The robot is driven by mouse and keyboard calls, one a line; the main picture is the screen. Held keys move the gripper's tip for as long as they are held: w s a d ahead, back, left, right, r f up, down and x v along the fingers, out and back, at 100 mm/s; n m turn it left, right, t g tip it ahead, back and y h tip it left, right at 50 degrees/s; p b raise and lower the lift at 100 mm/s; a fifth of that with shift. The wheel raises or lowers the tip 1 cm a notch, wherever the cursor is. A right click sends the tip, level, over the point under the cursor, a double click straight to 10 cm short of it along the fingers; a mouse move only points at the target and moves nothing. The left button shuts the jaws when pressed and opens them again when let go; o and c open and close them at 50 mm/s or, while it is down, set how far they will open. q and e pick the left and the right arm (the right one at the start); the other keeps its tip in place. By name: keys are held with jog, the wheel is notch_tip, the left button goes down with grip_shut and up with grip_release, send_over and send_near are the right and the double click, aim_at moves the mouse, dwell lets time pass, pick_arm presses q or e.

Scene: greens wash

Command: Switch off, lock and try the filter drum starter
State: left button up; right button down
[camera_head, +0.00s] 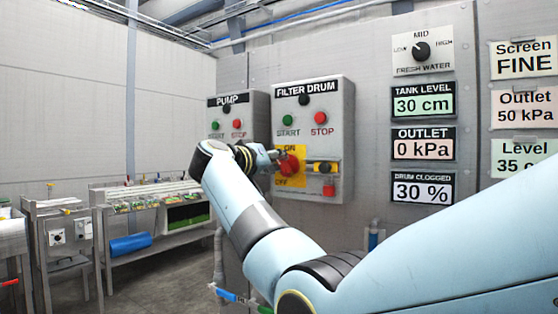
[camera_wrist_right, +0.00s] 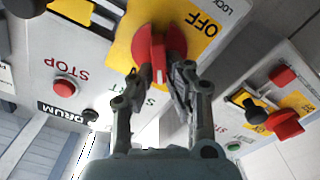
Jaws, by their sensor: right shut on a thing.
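The filter drum starter (camera_head: 336,95) is a grey wall box with a green START button (camera_head: 288,120) and a red STOP button (camera_head: 320,118). Below them is a red rotary switch handle (camera_head: 289,165) on a yellow ON/OFF plate (camera_head: 284,183). In the wrist view the red handle (camera_wrist_right: 158,50) sits between the fingertips of my right gripper (camera_wrist_right: 158,76), which is shut on it. My right gripper (camera_head: 277,156) partly covers the switch in the head view. A yellow-and-black piece (camera_head: 322,167) and a small red piece (camera_head: 328,190) are right of the switch. My left gripper is out of view.
The similar PUMP starter (camera_head: 228,112) stands close on the left; its red handle (camera_wrist_right: 284,123) shows in the wrist view. A FRESH WATER knob (camera_head: 421,50) and displays are to the right. A metal bench (camera_head: 160,243) stands at the left.

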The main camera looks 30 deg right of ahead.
jog(key=n+p, duration=0.1)
jog(key=n, duration=0.2)
jog(key=f+n+p, duration=0.1)
jog(key=n, duration=0.3)
jog(key=n+p, duration=0.2)
jog(key=n, duration=0.2)
jog(key=shift+w+a+f, duration=0.2)
jog(key=shift+w+f, duration=0.05)
jog(key=shift+w, duration=0.15)
jog(key=shift+f+n, duration=0.1)
jog(key=shift+n, duration=0.3)
jog(key=c, duration=1.4)
grip_release()
jog(key=shift+o, duration=0.2)
jog(key=v, duration=0.7)
jog(key=shift+a, duration=0.3)
